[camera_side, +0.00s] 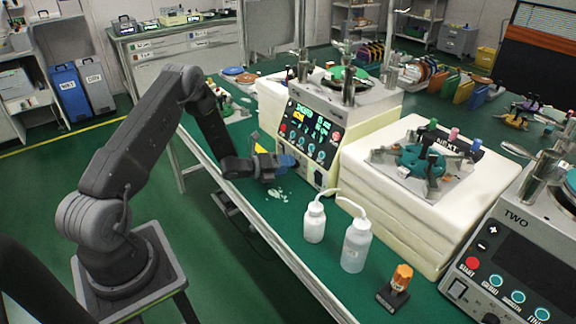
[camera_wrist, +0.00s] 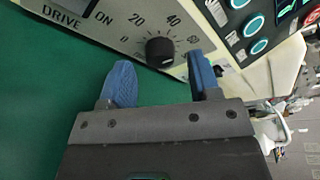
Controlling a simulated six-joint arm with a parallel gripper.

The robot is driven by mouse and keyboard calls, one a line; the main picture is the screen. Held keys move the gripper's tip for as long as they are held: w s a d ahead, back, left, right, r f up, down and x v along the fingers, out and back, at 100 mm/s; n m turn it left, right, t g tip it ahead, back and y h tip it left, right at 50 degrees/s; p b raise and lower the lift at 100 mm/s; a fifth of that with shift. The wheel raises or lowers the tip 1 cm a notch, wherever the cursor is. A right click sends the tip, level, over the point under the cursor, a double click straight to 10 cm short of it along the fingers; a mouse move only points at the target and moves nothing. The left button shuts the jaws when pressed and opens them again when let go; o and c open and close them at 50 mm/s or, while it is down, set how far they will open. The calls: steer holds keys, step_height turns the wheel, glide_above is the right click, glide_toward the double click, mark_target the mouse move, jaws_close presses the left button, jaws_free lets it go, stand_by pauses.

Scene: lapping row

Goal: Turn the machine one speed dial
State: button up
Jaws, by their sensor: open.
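The speed dial (camera_wrist: 160,52) is a round black knob on a grey panel, with a printed scale of 0, 20, 40 and 60 around it. I cannot tell clearly where its pointer is set. My gripper (camera_wrist: 159,70) is open, with one blue finger to the left of the dial and one to the right. Both fingers look apart from the knob. In the side view, my gripper (camera_side: 288,161) is at the low front of the machine (camera_side: 340,106) with the lit display, at its left edge.
Two white squeeze bottles (camera_side: 356,246) and a small orange-topped item (camera_side: 401,278) stand on the green bench in front. A white block with a teal fixture (camera_side: 420,158) is to the right, then machine two (camera_side: 515,255).

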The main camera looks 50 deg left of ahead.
steer(key=shift+w+d+f, duration=0.15)
steer(key=shift+w+d, duration=0.05)
steer(key=shift+w, duration=0.5)
steer(key=shift+c, duration=0.4)
steer(key=c, duration=0.8)
steer(key=shift+c, duration=0.2)
steer(key=shift+n, duration=0.3)
steer(key=n+h, duration=0.1)
steer(key=n, duration=0.1)
steer(key=shift+a+f+n+t, duration=0.1)
steer(key=shift+f+n+t, duration=0.05)
steer(key=shift+n+t, duration=0.25)
steer(key=shift+n+t+h, duration=0.4)
steer(key=shift+n+h, duration=0.1)
steer(key=shift+n, duration=1)
